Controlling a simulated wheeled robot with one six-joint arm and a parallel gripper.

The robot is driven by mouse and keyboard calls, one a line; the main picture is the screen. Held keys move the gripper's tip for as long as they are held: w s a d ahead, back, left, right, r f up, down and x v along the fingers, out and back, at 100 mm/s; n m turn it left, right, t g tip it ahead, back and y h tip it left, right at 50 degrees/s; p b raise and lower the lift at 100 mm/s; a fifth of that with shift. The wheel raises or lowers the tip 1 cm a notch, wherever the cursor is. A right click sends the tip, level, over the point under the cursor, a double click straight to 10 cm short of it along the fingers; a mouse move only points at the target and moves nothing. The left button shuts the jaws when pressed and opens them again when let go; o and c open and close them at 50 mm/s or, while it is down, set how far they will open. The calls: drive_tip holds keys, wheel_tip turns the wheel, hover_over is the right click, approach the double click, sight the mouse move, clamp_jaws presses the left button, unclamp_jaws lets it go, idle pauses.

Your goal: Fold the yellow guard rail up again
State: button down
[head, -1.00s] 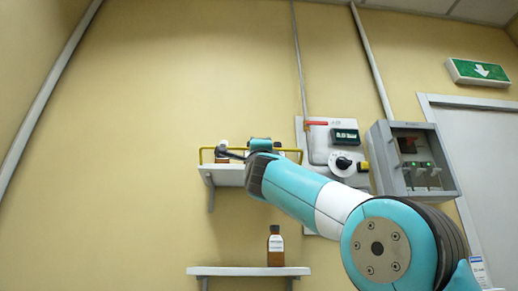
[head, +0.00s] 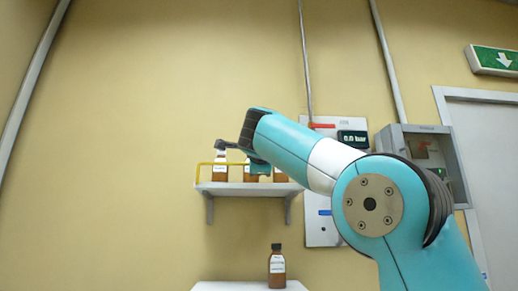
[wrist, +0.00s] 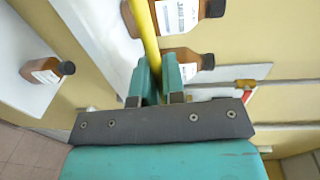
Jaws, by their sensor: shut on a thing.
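The yellow guard rail (head: 203,175) runs along the small upper wall shelf (head: 250,189) in the head view. Its left end stands above the shelf board, and my arm hides much of the rest. In the wrist view the rail (wrist: 143,28) passes between the teal fingers of my gripper (wrist: 158,76), which is shut on it. Brown bottles with white labels stand on the shelf behind the rail. One (head: 220,168) shows at the left in the head view, and another (wrist: 188,62) is close beside my fingers in the wrist view.
A lower shelf (head: 225,286) holds one brown bottle (head: 277,265). Right of the upper shelf are a wall panel with a gauge (head: 352,137) and a grey box (head: 448,165), partly behind my arm. The wall left of the shelf is clear.

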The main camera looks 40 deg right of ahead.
drive_tip(key=shift+w+d+r+g+y+p, duration=0.15)
drive_tip(key=shift+w+g+y+p, duration=0.25)
drive_tip(key=shift+p, duration=0.55)
drive_tip(key=shift+s, duration=0.1)
drive_tip(key=c, duration=1.2)
unclamp_jaws()
drive_tip(key=shift+c, duration=0.2)
drive_tip(key=v, duration=1.7)
drive_tip(key=shift+r, duration=0.1)
